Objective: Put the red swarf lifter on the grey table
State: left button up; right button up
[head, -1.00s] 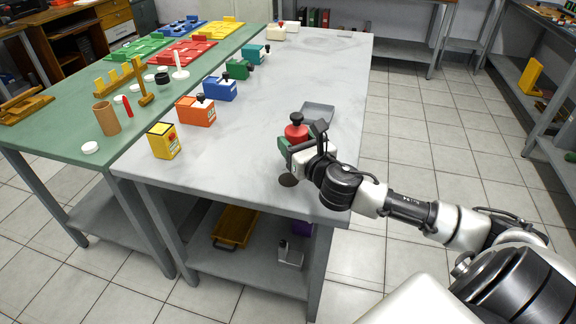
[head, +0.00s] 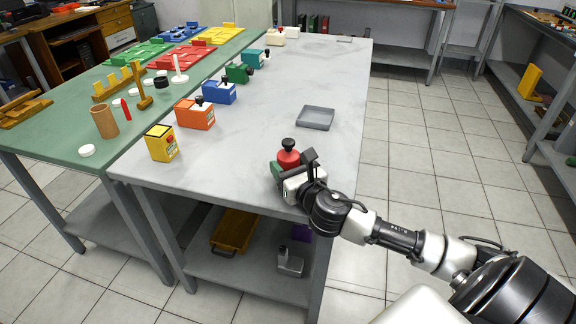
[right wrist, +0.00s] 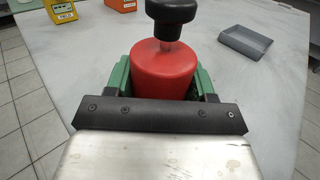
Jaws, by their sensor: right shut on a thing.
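The red swarf lifter (head: 289,158) is a red cylinder with a black knob on top. It is upright near the front right of the grey table (head: 262,120). My right gripper (head: 284,172) is shut on it. In the right wrist view the red lifter (right wrist: 165,72) sits between the green-sided fingers of my right gripper (right wrist: 165,88), with its knob toward the top. Its base is hidden, so I cannot tell whether it touches the table top. My left gripper is not in view.
A grey tray (head: 316,118) lies just behind the lifter. Yellow (head: 161,144), orange (head: 196,115), blue (head: 219,93) and green boxes line the table's left side. A green-topped table (head: 60,150) adjoins on the left. The grey table's middle is clear.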

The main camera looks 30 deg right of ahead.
jog(key=o, duration=1)
jog(key=s, duration=0.8)
jog(key=s+a, duration=0.1)
jog(key=s, duration=0.3)
